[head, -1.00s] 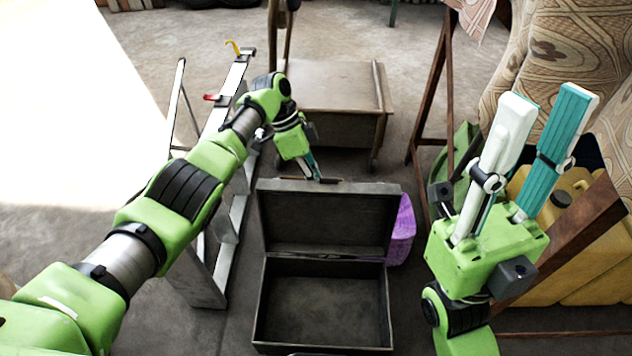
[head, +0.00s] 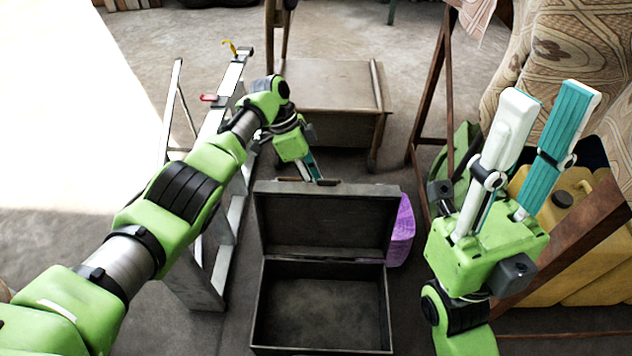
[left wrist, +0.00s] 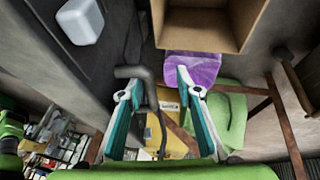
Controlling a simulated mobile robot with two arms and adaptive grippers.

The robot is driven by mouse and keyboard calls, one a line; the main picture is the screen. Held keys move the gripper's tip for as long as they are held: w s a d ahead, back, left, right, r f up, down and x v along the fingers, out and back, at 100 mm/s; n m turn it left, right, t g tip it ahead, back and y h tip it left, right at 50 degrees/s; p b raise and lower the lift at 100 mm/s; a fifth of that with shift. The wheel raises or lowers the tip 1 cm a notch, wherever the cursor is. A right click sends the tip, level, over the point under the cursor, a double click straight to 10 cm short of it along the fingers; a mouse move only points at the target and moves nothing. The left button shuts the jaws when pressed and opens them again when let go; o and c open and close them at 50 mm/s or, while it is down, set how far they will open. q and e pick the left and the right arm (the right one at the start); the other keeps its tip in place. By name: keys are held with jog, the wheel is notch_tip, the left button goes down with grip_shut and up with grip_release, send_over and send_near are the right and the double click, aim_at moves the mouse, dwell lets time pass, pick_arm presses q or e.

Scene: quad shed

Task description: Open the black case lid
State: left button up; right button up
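The black case (head: 260,310) stands on the floor in the head view, its interior exposed and empty. Its lid (head: 325,225) stands up at the back, roughly upright. My left gripper (head: 314,174) is at the lid's top edge, by the handle there, and partly hidden. In the left wrist view, its fingers (left wrist: 157,95) are spread, with a dark curved bar, apparently the handle (left wrist: 150,105), between them. I cannot tell whether they touch it. My right gripper (head: 545,92) is open and empty, pointing up to the right of the case.
A ladder (head: 200,270) stands left of the case. A brown wooden cabinet (head: 325,90) is behind the lid. A purple object (head: 402,232) sits right behind the lid. Yellow canisters (head: 575,215) and a rusty beam (head: 575,245) are near my right arm.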

pick_arm(q)
jog(key=v, duration=1.2)
jog(key=shift+f, duration=0.1)
